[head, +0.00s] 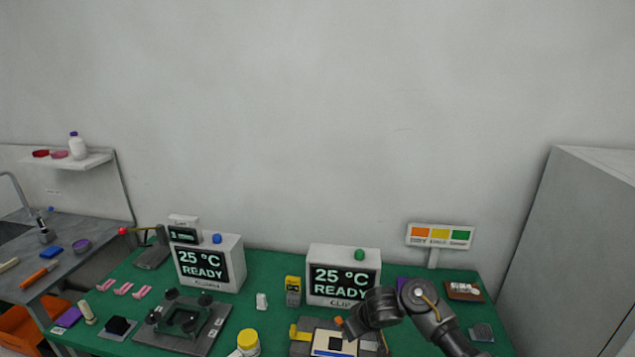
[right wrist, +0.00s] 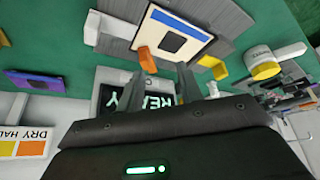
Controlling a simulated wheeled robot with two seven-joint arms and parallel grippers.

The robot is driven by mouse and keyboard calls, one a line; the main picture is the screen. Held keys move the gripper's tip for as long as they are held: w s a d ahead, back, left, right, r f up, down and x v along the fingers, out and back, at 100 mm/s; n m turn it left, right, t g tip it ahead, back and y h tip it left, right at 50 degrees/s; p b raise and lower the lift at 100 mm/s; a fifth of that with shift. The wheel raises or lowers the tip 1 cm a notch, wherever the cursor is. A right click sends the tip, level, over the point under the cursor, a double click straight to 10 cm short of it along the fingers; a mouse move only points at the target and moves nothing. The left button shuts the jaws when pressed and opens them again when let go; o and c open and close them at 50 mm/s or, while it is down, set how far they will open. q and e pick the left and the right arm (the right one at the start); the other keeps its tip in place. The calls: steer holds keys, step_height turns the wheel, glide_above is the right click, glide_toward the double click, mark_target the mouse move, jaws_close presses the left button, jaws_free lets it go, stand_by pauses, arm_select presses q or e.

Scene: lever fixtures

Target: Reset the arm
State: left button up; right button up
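A lever fixture (head: 152,257) stands at the back left of the green bench, with a thin arm ending in a red ball (head: 123,231) that points left. A grey fixture with a cream plate (head: 333,341) and a dark square sits at the front middle; the plate also shows in the right wrist view (right wrist: 197,27). An orange tab (right wrist: 147,60) and a yellow tab (right wrist: 213,66) stand at its edge. My right gripper (right wrist: 164,78) is open and empty beside this fixture, one fingertip close to the orange tab. In the head view my right arm partly hides the fixture. My left gripper is not in view.
Two white boxes with "25 °C READY" screens, left box (head: 210,263) and right box (head: 344,275), stand at the back. A dark clamp fixture (head: 183,322) and a yellow-lidded jar (head: 248,342) are left of my gripper. A sign (head: 440,236) stands at back right.

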steer(key=shift+t, duration=0.5)
steer(key=s+f, duration=0.1)
steer(key=s, duration=0.1)
steer(key=s+f, duration=0.2)
steer(key=s+a+f, duration=0.1)
steer(key=s, duration=0.1)
steer(key=shift+s+f, duration=0.25)
steer(key=shift+s, duration=0.15)
steer(key=s+d+m+g+h, duration=0.1)
steer(key=s+d, duration=0.4)
steer(key=s, duration=0.6)
steer(key=s+d+r+m+h, duration=0.15)
steer(key=s+d, duration=0.35)
steer(key=s, duration=0.6)
steer(key=s+d+f+m+g, duration=0.15)
steer(key=s+d, duration=0.25)
steer(key=s, duration=0.7)
step_height(320, 180, down, 28)
steer(key=b, duration=0.4)
steer(key=s+d+f+g+b, duration=0.2)
steer(key=s+d+f+b, duration=0.1)
steer(key=s+f, duration=1.4)
step_height(320, 180, down, 2)
steer(key=shift+s+f, duration=0.2)
